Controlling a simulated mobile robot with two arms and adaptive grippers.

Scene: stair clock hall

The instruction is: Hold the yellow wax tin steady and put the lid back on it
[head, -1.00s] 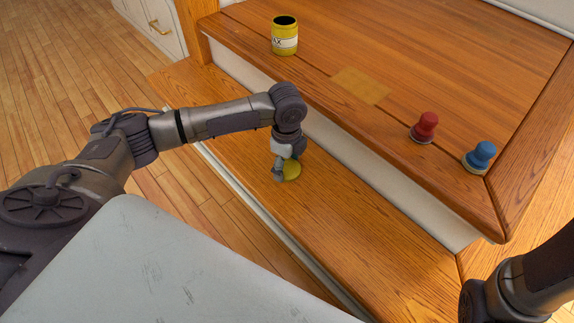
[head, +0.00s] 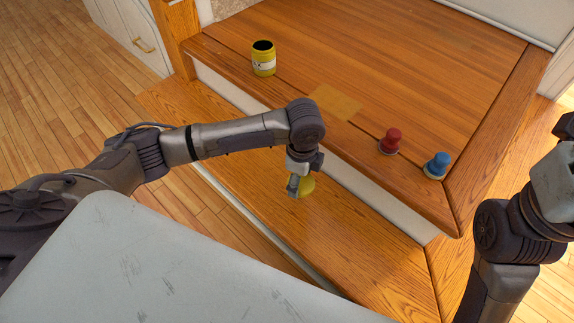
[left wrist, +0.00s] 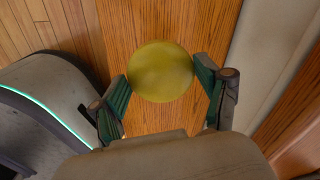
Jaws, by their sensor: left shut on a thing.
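The yellow wax tin (head: 264,60) stands upright and open-topped on the upper step, near its left end, with a dark opening and a white label. My left gripper (head: 300,186) is over the lower step and shut on the round yellow lid (head: 308,187). The lid also shows in the left wrist view (left wrist: 162,71), held between the two green-padded fingers. Whether the lid still touches the step is hard to tell. My right arm is at the right edge of the head view; its fingers are not seen. Nothing holds the tin.
A red-knobbed object (head: 391,140) and a blue-knobbed object (head: 437,164) stand near the right front of the upper step (head: 420,70). A paler square patch (head: 335,102) marks its front. The wood between the tin and the knobs is clear.

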